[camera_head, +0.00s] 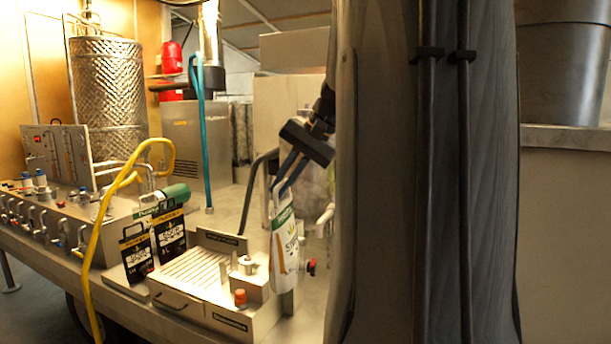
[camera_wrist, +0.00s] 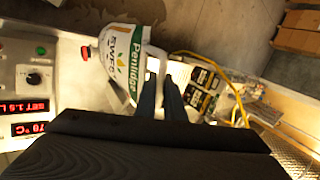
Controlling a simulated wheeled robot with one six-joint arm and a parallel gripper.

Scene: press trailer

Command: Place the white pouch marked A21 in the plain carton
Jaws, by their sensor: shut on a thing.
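A white pouch (camera_head: 285,248) with a green band and printed lettering hangs upright from my gripper (camera_head: 284,187). In the wrist view the pouch (camera_wrist: 120,60) lies just beyond the fingers of my gripper (camera_wrist: 158,92), which are shut on its top end. Its A21 mark cannot be made out. Brown cartons (camera_wrist: 297,35) stand on the floor at the top right of the wrist view. I cannot tell whether one of them is the plain carton. No carton shows in the head view.
Black pouches (camera_head: 170,235) stand beside a slatted drip tray (camera_head: 195,273) on the steel bench. A yellow hose (camera_head: 97,245) hangs over its front edge. An orange-capped fitting (camera_head: 240,298) is close to the held pouch. My arm blocks the right of the head view.

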